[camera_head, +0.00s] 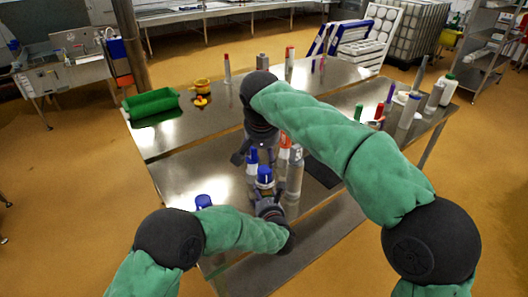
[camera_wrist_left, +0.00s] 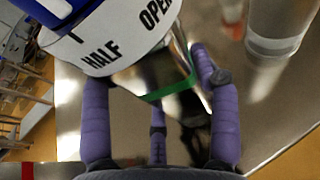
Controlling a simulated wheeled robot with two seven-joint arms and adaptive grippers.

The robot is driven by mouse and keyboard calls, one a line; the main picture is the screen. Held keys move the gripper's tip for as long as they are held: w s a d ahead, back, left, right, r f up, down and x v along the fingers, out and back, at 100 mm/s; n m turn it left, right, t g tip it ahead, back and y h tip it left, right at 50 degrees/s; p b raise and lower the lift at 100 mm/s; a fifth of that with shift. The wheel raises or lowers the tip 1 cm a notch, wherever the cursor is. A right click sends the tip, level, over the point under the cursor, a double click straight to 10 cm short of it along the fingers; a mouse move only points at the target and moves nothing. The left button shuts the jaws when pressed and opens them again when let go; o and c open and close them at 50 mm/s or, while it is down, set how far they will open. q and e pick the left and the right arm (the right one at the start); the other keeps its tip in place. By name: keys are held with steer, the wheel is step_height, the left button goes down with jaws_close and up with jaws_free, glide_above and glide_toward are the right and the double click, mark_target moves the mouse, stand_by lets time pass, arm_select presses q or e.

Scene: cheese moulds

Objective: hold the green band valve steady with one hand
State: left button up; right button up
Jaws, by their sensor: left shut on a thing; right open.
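The green band valve is a metal body with a green band (camera_wrist_left: 172,84) and a white dial (camera_wrist_left: 115,38) marked HALF and OPEN, with a blue part above it. In the left wrist view my left gripper's purple fingers (camera_wrist_left: 158,100) are around its body, just below the dial. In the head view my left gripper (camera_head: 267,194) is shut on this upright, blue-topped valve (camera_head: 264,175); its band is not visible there. My right gripper (camera_head: 257,148) is open above and behind it, near another blue-topped piece (camera_head: 252,158). The right gripper's fingers are partly hidden.
Orange-topped (camera_head: 284,150) and grey-white (camera_head: 295,172) cylinders stand close right of the held valve. A blue-capped piece (camera_head: 204,201) stands near the left edge.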

arm_select(q)
steer(key=shift+f, duration=0.15)
steer(key=o, duration=1.6)
